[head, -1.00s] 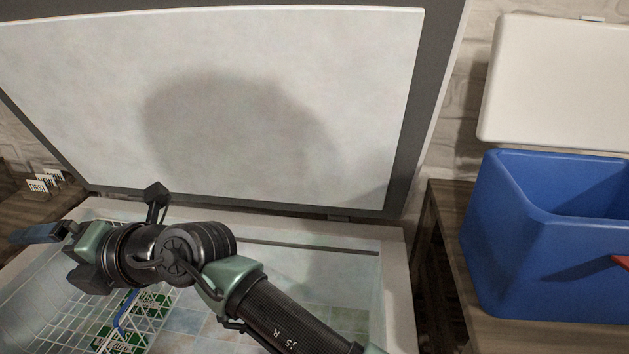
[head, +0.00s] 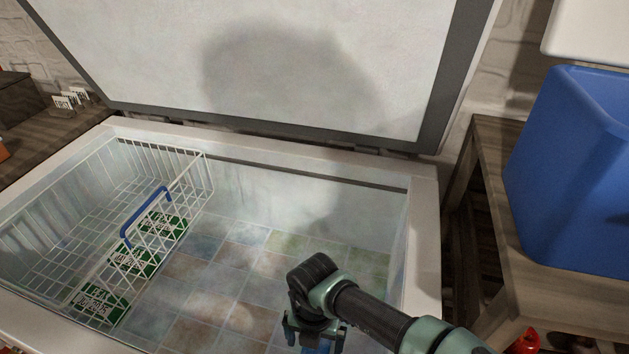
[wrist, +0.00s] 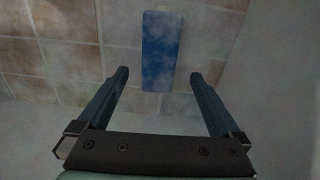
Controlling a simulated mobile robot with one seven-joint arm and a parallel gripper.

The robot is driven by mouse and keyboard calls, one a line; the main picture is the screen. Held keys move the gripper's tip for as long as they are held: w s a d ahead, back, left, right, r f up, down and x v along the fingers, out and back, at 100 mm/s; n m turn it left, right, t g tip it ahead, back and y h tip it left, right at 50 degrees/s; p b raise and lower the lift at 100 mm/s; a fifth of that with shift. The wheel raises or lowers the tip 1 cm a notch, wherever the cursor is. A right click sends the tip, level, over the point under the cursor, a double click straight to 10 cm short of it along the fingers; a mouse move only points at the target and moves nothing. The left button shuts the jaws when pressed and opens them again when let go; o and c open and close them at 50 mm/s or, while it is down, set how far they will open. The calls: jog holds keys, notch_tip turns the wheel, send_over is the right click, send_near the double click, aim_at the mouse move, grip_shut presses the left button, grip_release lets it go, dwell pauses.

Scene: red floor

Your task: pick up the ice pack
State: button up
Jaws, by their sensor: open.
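My gripper (wrist: 159,76) is open and empty. Its two fingers point toward the near end of the pack, one to each side of its line, and the pack extends beyond the fingertips. In the head view, my gripper (head: 315,340) is low inside the freezer at the front right. A little blue shows by its fingers there, mostly hidden by my arm.
The open chest freezer (head: 424,250) has a raised lid (head: 330,60) behind. A white wire basket (head: 60,195) with a blue handle hangs at its left, near green labelled packages (head: 150,258). A blue cooler (head: 570,170) stands on a wooden table (head: 490,200) at right.

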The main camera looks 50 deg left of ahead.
aim_at(314, 352)
jog(key=shift+w+a+f+b, duration=0.1)
jog(key=shift+f+b, duration=0.45)
jog(key=shift+f, duration=1)
jog(key=shift+w+a+f+b, duration=0.1)
jog(key=shift+f+b, duration=0.45)
jog(key=shift+f, duration=1)
jog(key=shift+c, duration=0.3)
jog(key=shift+r, duration=0.1)
jog(key=c, duration=1.5)
